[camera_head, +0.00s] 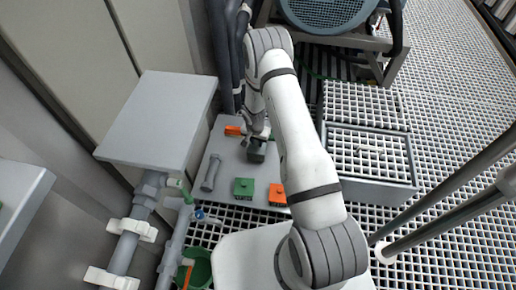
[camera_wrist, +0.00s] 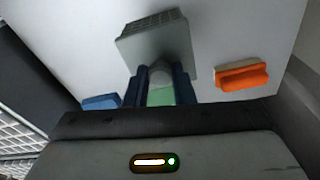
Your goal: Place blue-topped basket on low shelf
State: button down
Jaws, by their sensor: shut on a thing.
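My gripper (camera_wrist: 158,90) is shut on a grey basket (camera_wrist: 155,38) with a ribbed, mesh-like face. The basket also shows as a small dark box (camera_head: 256,151) below my wrist in the head view. The fingers look dark blue, and a pale green patch shows between them. I cannot make out a blue top on the held basket. The low grey shelf (camera_head: 225,158) lies beneath it; I cannot tell whether the basket touches it. A separate blue piece (camera_wrist: 100,102) shows left of the fingers in the wrist view.
On the shelf are a green block (camera_head: 243,187), an orange block (camera_head: 277,193), a grey cylinder (camera_head: 211,172) and another orange piece (camera_head: 233,130). A higher grey slab (camera_head: 160,115) stands left. A mesh-topped box (camera_head: 370,155) stands right. A green bucket (camera_head: 197,268) is at the front.

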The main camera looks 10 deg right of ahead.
aim_at(257, 148)
jog(key=shift+d+f+b, duration=0.1)
jog(key=shift+f+b, duration=0.5)
jog(key=shift+f, duration=1.2)
jog(key=shift+f, duration=0.1)
jog(key=shift+f, duration=0.1)
jog(key=c, duration=1.2)
grip_release()
jog(key=shift+c, duration=0.2)
